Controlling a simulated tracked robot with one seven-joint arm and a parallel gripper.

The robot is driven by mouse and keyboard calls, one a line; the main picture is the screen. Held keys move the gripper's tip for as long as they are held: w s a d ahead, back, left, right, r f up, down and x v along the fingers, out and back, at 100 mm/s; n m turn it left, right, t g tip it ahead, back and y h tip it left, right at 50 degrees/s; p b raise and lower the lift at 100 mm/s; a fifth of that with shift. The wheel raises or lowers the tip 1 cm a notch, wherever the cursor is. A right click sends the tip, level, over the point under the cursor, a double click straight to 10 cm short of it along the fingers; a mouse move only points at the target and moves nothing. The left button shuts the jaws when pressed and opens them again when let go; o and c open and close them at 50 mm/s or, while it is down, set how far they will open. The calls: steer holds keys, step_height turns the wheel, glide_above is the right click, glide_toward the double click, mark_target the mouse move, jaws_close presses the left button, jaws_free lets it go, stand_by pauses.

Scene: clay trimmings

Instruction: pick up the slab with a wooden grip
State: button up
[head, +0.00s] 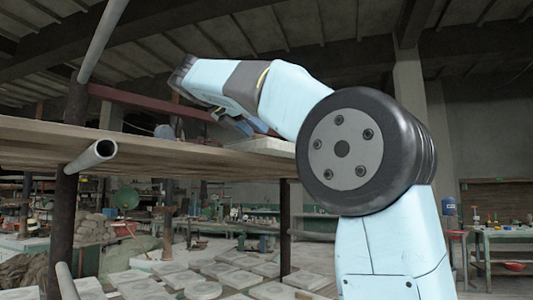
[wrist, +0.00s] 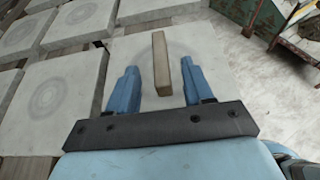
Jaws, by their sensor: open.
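The slab (wrist: 218,52) is pale and flat, with a faint round mark, in the wrist view. Its wooden grip (wrist: 161,62) is a narrow upright bar near the slab's middle. My gripper (wrist: 159,70) is open, with one blue finger on each side of the grip and a visible gap on both sides. Whether the fingertips are level with the grip is hard to tell. In the head view, my arm hides much of the gripper, and a pale slab edge (head: 268,147) shows beneath it on the wooden shelf.
The wooden shelf (head: 120,140) spans the left of the head view, with a metal pipe end (head: 104,149) by its front. Several pale slabs (wrist: 77,70) lie at the left of the wrist view. A green-sided piece of furniture (wrist: 255,14) stands at the upper right.

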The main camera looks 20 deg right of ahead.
mark_target(263, 136)
steer(key=shift+f+x, duration=0.1)
steer(key=shift+x, duration=1.1)
steer(key=shift+f+x, duration=0.15)
steer(key=shift+x, duration=1)
steer(key=shift+a, duration=0.1)
jaws_close()
